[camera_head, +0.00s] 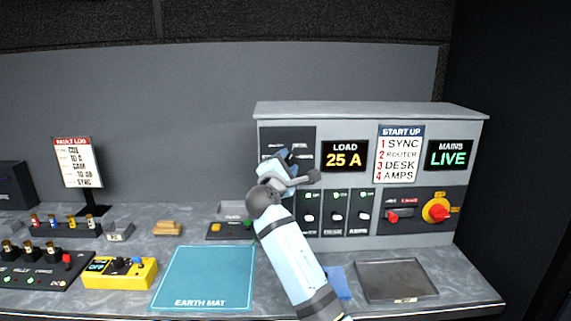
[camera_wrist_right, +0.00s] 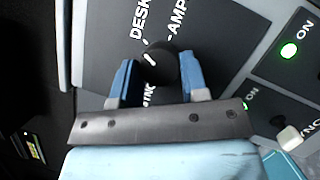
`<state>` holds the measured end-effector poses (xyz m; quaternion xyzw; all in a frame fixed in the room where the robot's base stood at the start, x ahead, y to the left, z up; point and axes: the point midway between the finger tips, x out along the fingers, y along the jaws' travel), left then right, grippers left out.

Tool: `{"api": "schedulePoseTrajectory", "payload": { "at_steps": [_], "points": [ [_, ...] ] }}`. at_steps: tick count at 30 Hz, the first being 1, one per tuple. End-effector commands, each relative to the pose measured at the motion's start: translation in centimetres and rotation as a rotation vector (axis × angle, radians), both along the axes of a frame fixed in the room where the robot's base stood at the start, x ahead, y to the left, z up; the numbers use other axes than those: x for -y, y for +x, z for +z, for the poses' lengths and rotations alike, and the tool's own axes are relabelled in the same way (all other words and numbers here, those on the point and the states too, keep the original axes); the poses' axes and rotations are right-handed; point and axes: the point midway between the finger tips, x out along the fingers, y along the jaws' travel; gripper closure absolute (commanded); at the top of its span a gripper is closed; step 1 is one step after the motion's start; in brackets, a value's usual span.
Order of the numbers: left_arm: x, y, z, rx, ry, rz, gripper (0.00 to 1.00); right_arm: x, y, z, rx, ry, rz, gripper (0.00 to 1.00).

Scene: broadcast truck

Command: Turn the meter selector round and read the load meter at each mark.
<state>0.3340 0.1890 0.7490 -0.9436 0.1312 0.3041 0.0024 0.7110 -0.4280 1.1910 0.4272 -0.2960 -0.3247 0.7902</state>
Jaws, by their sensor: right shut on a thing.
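The meter selector (camera_wrist_right: 155,62) is a round black knob with a short white line, seen in the right wrist view. Labels ending in DESK, AMP and NC show around it, partly cut off or covered. My right gripper (camera_head: 287,160) is shut on the knob, one blue finger on each side. In the head view the gripper and wrist hide the knob. The load meter (camera_head: 345,156) to its right reads 25 A in yellow. I cannot tell for sure which label the white line points at. My left gripper is not in view.
The start-up card (camera_head: 399,154) and the mains display (camera_head: 449,155), reading LIVE, are right of the meter. Below are several switches (camera_head: 335,212) with green lights and a red rotary handle (camera_head: 437,210). An earth mat (camera_head: 205,278) and a grey tray (camera_head: 396,280) lie on the bench.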

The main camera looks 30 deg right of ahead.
Motion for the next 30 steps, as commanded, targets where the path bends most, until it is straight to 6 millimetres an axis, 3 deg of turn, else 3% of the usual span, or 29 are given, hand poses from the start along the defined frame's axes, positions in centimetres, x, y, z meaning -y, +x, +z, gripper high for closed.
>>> {"api": "schedulePoseTrajectory", "payload": {
  "at_steps": [2,3,6,17,30],
  "points": [
    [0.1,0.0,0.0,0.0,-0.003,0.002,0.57,0.0,0.0,-0.1,-0.001,0.0,-0.001,0.83],
    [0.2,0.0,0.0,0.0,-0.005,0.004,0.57,0.0,0.0,-0.1,-0.001,0.0,-0.001,0.52],
    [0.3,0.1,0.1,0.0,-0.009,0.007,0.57,0.0,0.0,-0.1,-0.001,-0.001,0.0,0.34],
    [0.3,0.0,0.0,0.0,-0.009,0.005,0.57,-0.6,-0.4,-0.2,-0.001,0.001,0.002,0.34],
    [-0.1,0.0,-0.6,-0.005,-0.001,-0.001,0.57,-7.5,-5.9,-2.1,-0.002,0.001,0.003,0.34]
  ]
}}
